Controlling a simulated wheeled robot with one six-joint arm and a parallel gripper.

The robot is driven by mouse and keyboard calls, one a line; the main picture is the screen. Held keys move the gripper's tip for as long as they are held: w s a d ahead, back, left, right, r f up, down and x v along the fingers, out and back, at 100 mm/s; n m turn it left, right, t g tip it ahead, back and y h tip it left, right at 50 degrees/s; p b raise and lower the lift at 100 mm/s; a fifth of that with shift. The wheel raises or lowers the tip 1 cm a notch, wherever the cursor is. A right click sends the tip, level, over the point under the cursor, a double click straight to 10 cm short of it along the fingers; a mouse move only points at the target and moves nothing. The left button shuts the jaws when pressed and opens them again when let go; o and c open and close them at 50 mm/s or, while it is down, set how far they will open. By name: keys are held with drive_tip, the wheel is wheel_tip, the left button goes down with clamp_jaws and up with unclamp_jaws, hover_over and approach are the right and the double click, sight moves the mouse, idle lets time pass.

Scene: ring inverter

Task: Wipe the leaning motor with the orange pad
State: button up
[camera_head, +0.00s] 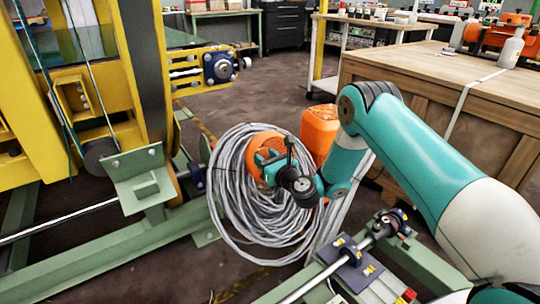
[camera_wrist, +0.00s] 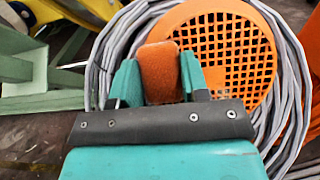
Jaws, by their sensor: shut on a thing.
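The leaning motor shows as a round orange part with a square-holed grille (camera_wrist: 225,45) in the wrist view. In the head view its orange face (camera_head: 262,143) stands in front of a grey cable coil, partly hidden by my gripper (camera_head: 268,160). In the wrist view my gripper (camera_wrist: 160,85) is shut on the orange pad (camera_wrist: 159,68), a rusty-orange block between its teal fingers. The pad overlaps the left side of the grille; I cannot tell whether it touches. I cannot make the pad out clearly in the head view.
The grey cable coil (camera_head: 235,205) surrounds the motor. An orange container (camera_head: 318,122) stands behind it. A wooden crate (camera_head: 465,75) is at right, a yellow machine frame (camera_head: 145,60) at left. Green rails with a shaft and bearing blocks (camera_head: 350,250) lie in front.

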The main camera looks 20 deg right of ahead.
drive_tip(key=shift+s+d+r+b, duration=0.2)
drive_tip(key=shift+s+r+b, duration=0.05)
drive_tip(key=shift+s+b, duration=0.35)
drive_tip(key=shift+s+d+r+b, duration=0.2)
drive_tip(key=shift+s+b, duration=0.25)
drive_tip(key=shift+b, duration=0.2)
drive_tip(key=shift+s+d+r+b, duration=0.25)
drive_tip(key=shift+s+r+b, duration=0.4)
drive_tip(key=shift+b, duration=0.55)
drive_tip(key=shift+s+d+r+b, duration=0.2)
drive_tip(key=shift+s+r+b, duration=0.2)
drive_tip(key=shift+s+b, duration=0.6)
drive_tip(key=shift+w, duration=0.2)
drive_tip(key=shift+b, duration=0.3)
drive_tip(key=s+b, duration=0.1)
drive_tip(key=s+r+b, duration=0.1)
drive_tip(key=shift+s+d+r+b, duration=0.25)
drive_tip(key=shift+d+b, duration=0.15)
